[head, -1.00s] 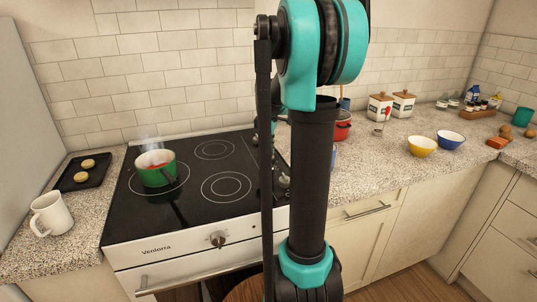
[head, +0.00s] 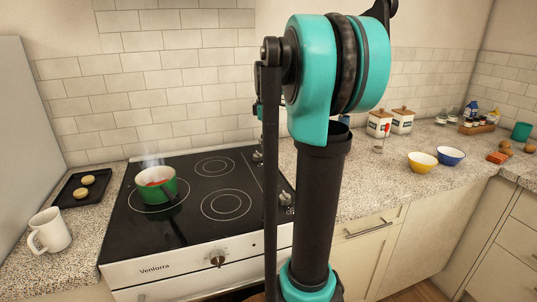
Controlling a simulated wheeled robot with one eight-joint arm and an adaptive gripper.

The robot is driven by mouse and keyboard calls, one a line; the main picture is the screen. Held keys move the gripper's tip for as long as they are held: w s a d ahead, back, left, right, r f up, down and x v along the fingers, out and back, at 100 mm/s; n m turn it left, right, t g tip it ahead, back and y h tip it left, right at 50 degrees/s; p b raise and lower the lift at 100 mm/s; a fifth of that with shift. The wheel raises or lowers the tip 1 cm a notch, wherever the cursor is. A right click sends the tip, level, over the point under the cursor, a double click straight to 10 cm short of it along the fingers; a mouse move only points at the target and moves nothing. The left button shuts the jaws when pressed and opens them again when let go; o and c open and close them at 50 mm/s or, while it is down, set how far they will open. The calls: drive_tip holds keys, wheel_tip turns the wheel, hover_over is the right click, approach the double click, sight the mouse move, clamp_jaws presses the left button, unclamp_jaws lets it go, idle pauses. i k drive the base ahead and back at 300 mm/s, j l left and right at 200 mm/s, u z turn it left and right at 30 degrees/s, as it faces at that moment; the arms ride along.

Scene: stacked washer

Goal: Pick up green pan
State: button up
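The green pan (head: 155,190) sits on the left burner of the black stovetop. It is a small green pan with a pale inside and something red in it, and faint steam rises above it. A dark handle appears to extend from it toward the front right. My arm stands upright in the middle of the head view, right of the pan. My gripper is not clearly visible; it is hidden behind the arm or out of frame.
The stove (head: 228,240) has knobs on its front and right side. A white mug (head: 50,232) and a black tray (head: 70,190) with two round cookies stand left. Yellow (head: 422,163) and blue (head: 451,156) bowls and white canisters (head: 379,124) stand on the right counter.

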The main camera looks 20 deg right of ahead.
sight(167, 190)
drive_tip(key=k, duration=1)
